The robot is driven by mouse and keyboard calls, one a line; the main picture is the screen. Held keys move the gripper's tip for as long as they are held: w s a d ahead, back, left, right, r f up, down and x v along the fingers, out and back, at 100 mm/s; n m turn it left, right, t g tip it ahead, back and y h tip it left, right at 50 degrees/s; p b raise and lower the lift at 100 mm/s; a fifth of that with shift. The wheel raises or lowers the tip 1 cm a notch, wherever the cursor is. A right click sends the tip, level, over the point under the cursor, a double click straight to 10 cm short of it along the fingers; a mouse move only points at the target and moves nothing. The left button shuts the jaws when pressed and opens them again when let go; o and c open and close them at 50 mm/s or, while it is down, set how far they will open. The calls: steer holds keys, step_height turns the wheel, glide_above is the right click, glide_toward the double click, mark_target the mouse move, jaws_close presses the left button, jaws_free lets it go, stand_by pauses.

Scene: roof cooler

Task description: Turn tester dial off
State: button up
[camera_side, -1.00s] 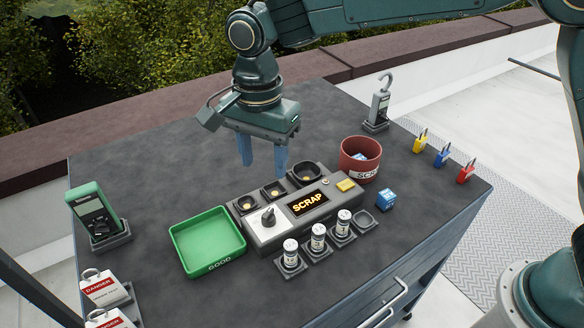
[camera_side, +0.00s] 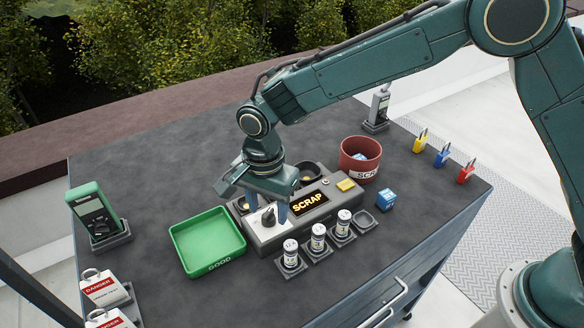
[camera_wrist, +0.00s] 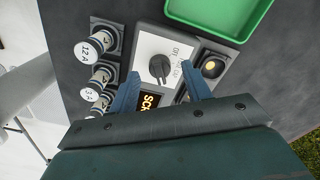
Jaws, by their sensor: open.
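The tester (camera_side: 262,237) is a grey box with a display (camera_side: 309,203) reading SCRAP in orange. Its dark dial (camera_side: 268,217) sits on a white plate at the tester's left end. In the wrist view the dial (camera_wrist: 160,67) shows near the middle, with OFF and other small markings beside it that are hard to read. My gripper (camera_side: 268,209) is low over the tester's left end. In the wrist view my blue fingers (camera_wrist: 163,90) are spread apart, one towards each side of the dial, with nothing held between them. I cannot tell whether either finger touches it.
A green GOOD tray (camera_side: 207,268) is left of the tester. Several labelled cylinders stand in front, including one marked 12A (camera_wrist: 112,46). A red scrap bin (camera_side: 345,160) and a blue block (camera_side: 386,200) are to the right.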

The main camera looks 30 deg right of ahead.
steer(key=shift+f, duration=0.65)
steer(key=c, duration=1)
